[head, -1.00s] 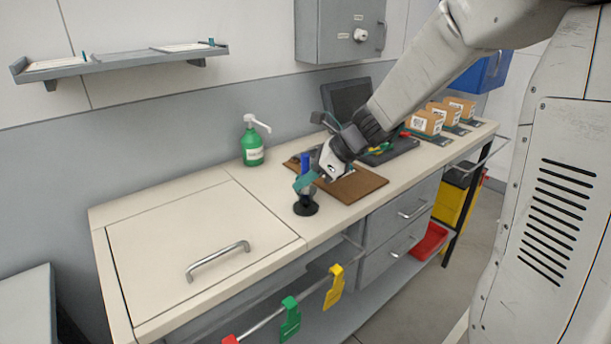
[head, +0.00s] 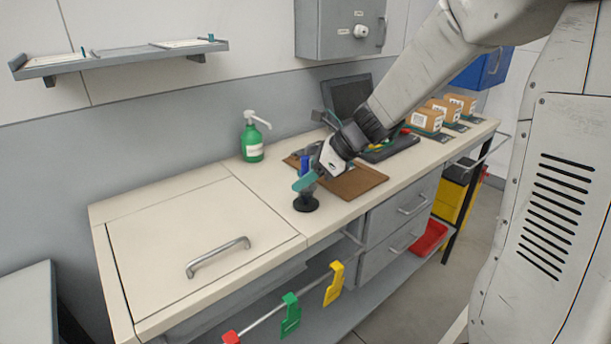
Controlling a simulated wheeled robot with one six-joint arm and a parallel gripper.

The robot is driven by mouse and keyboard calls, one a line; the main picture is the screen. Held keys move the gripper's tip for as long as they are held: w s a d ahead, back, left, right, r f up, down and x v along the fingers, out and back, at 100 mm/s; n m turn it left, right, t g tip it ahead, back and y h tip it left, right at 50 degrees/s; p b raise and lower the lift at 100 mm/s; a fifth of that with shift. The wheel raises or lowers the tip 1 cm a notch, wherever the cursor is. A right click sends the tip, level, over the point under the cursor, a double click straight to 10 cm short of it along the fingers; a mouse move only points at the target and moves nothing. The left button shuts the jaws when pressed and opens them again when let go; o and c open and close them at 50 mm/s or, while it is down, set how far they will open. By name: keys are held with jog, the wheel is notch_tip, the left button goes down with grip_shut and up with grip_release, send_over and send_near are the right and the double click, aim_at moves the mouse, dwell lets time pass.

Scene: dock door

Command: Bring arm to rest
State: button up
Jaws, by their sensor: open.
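My gripper (head: 311,173) is at the end of my arm, low over the middle of the workbench. Its teal fingertip shows just above a small black round stand (head: 306,203) on the bench top. A blue upright part (head: 305,165) shows right beside the fingers. The gripper partly hides the stand's upper part, and I cannot tell whether they touch. The jaws look open, with nothing seen held between them.
A brown board (head: 358,182) lies beside the gripper. A green pump bottle (head: 252,142) stands behind left. Several boxes (head: 427,120) stand at the right end. A hatch lid with a handle (head: 219,257) fills the left bench, which is clear.

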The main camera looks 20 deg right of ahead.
jog(key=v, duration=0.8)
jog(key=s+a+n+g+h, duration=0.1)
jog(key=s+n+g+h, duration=0.2)
jog(key=s+n, duration=2.1)
jog(key=s+h, duration=0.3)
jog(key=h, duration=0.1)
jog(key=shift+h, duration=0.4)
jog(key=shift+s+a, duration=0.15)
